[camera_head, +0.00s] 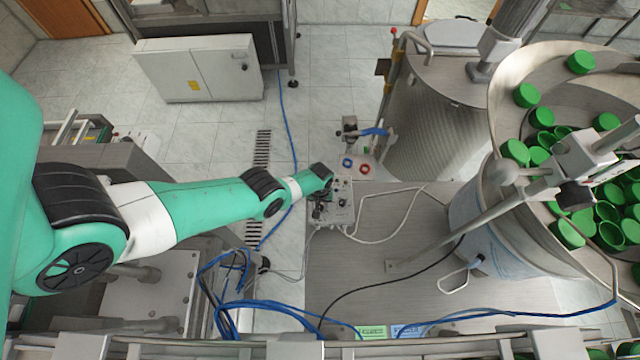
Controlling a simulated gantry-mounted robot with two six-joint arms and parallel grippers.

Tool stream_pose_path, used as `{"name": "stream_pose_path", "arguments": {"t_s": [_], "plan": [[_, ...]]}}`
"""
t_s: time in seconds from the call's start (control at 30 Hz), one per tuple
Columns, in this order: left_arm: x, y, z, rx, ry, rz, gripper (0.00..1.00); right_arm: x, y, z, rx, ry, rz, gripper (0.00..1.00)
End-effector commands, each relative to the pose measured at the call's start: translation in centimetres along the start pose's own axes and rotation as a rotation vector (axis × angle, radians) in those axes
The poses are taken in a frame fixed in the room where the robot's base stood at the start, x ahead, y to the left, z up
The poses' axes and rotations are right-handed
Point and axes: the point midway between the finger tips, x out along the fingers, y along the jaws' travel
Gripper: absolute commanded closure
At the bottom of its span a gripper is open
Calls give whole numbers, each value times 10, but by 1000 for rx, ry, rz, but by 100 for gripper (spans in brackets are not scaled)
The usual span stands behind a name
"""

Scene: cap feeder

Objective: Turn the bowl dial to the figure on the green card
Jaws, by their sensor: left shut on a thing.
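A small grey control box (341,212) with knobs and switches sits at the left edge of the steel table. My left gripper (321,197) reaches its left side and is shut on a dial there. The wrist and fingers hide the dial, so its pointer and figures cannot be read. The green card (371,332) lies at the table's front edge beside a blue card (407,331); its print is too small to read. My right gripper is not in view.
The bowl feeder (510,225) with many green caps (568,232) fills the right. White and black cables cross the table (390,285). Red and blue round fittings (356,164) sit just behind the box. The table's middle is mostly clear.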

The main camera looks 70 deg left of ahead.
Motion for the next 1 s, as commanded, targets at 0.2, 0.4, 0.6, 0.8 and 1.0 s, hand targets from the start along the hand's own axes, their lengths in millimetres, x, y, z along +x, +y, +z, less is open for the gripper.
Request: {"name": "stream_pose_path", "arguments": {"t_s": [0.2, 0.4, 0.6, 0.8, 1.0], "plan": [[2, -1, 0, 205, 1, 0, 100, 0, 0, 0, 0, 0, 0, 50], [2, -1, 0, 395, 1, 0, 100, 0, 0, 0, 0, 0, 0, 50], [2, -1, 0, 585, 1, 0, 100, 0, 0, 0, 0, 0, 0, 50], [2, -1, 0, 774, 1, -1, 100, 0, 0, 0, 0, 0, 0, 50], [2, -2, 0, 964, 1, -1, 100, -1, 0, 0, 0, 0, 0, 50]]}}
